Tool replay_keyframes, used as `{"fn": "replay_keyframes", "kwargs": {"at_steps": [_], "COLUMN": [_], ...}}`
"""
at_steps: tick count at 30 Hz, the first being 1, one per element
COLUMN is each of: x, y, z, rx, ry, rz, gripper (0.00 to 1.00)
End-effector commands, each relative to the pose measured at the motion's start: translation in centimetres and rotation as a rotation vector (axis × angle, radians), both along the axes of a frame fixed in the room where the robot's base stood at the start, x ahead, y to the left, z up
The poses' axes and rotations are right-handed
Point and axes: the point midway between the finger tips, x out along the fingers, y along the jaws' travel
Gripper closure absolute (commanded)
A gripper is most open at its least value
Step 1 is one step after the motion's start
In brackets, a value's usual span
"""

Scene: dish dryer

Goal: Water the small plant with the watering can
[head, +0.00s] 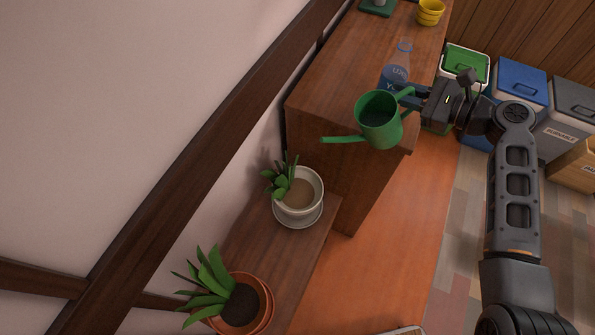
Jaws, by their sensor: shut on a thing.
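The green watering can (381,124) is held in the air by my gripper (412,98), which is shut on its handle side. Its spout points left, toward the wall. The small plant (283,181) grows in a white pot on a saucer (291,219) on the low wooden shelf, below and left of the can. The spout tip is apart from the plant, above and to its right. No water is seen coming out. The fingertips are partly hidden by the can and its handle.
A larger plant (211,285) in a terracotta pot stands at the near end of the low shelf (257,241). A taller wooden cabinet (330,75) carries a clear bottle (397,63) and yellow bowls (430,12). Several bins, one blue (519,80), stand at right.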

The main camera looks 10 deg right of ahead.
Motion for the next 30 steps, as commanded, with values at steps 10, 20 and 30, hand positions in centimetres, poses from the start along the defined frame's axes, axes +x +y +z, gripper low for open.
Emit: {"fn": "replay_keyframes", "kwargs": {"at_steps": [10,20,30], "x": [-0.05,-0.11,-0.16], "y": [0.31,0.58,0.94], "z": [0.12,0.23,0.43], "rx": [-0.020,-0.040,-0.059], "ry": [-0.006,-0.009,-0.014], "rz": [0.000,0.000,0.000], "gripper": [1.00,1.00,1.00]}}
